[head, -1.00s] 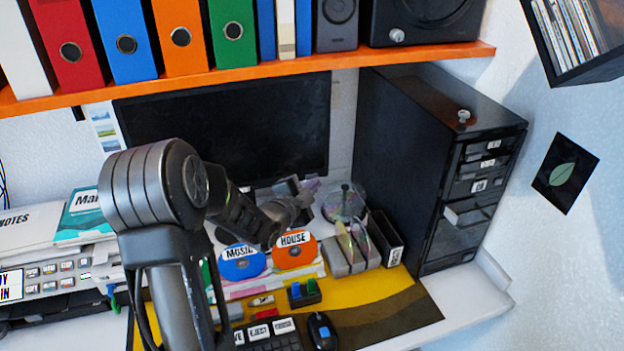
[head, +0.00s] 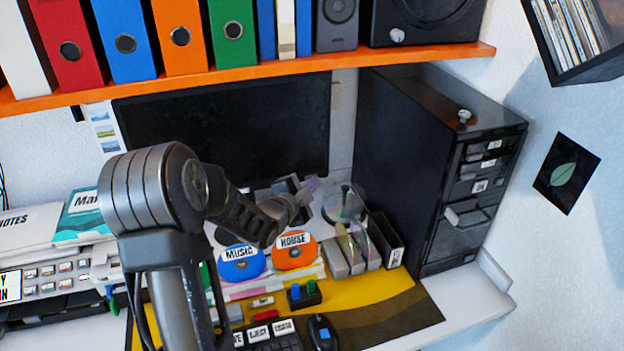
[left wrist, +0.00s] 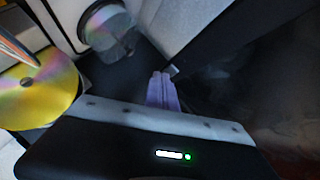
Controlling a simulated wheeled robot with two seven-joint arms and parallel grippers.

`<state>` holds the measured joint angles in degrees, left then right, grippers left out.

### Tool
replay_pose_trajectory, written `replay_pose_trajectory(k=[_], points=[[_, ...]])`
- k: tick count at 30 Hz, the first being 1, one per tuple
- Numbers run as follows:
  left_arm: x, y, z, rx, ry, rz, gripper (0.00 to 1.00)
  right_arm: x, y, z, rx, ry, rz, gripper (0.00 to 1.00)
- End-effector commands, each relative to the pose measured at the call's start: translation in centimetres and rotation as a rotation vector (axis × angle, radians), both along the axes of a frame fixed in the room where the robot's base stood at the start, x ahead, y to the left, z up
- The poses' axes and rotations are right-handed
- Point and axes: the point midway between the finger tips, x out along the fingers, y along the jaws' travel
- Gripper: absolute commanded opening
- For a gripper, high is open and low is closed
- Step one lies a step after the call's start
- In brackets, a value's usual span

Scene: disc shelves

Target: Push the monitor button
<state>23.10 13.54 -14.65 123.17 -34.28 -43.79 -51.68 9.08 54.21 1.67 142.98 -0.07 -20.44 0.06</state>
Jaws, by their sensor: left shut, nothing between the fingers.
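The monitor (head: 220,120) is a wide dark screen standing against the wall under the orange shelf. My left gripper (head: 312,186) is near the monitor's lower right corner, with its purple fingers shut and empty. In the left wrist view the shut fingers (left wrist: 162,90) point away from the camera, and a dark panel with a straight edge fills the right side. A small grey bit (left wrist: 173,71) shows by the fingertips; I cannot tell whether it is the button or whether they touch. No button can be made out in the head view. My right gripper is not in view.
A black drawer cabinet (head: 400,130) stands right of the monitor. A disc spindle (head: 345,203) and a grey disc rack (head: 345,262) are near the gripper.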

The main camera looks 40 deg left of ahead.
Motion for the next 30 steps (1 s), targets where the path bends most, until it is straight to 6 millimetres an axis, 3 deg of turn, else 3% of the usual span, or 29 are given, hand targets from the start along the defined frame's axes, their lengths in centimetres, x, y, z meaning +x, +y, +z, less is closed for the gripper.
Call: replay_pose_trajectory(k=[14,30], points=[[0.1,0.2,0.0,0.000,0.000,0.001,0.00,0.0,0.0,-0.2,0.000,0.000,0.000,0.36],[-0.9,-1.2,0.0,0.000,0.001,0.001,0.00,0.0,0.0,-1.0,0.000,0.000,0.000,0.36]])
